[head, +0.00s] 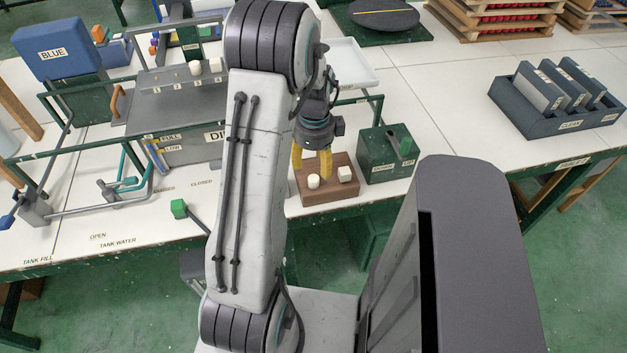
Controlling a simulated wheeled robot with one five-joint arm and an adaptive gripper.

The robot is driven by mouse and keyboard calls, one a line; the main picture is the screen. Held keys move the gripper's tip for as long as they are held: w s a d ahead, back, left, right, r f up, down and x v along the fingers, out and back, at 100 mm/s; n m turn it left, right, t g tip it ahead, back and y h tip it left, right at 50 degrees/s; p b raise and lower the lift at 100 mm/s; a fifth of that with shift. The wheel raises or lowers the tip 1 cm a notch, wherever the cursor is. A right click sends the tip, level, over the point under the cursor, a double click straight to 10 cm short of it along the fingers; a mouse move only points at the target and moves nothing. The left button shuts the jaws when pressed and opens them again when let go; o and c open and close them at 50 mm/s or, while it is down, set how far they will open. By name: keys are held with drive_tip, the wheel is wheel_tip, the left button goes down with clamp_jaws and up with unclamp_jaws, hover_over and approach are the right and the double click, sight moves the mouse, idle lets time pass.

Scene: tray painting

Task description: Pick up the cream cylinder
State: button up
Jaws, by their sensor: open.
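A small cream cylinder (313,181) stands on the front left part of a brown wooden block (325,194). A cream cube (345,173) sits on the same block to its right. My gripper (311,167) points down over the block, with its two yellow fingers apart and nothing seen between them. In this view the fingers appear just behind and beside the cylinder. I cannot tell how high the fingertips are above the block.
A dark green box (378,165) with a green-knobbed lever stands right of the block. A grey tank (188,140) with cream pieces on top is at left. A rack of dark panels (555,122) is at far right. White table lies bare between the green box and rack.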

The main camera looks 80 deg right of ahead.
sight(314, 178)
drive_tip(key=shift+f+p, duration=0.5)
drive_tip(key=shift+f, duration=2.9)
drive_tip(key=shift+c, duration=0.4)
drive_tip(key=c, duration=0.9)
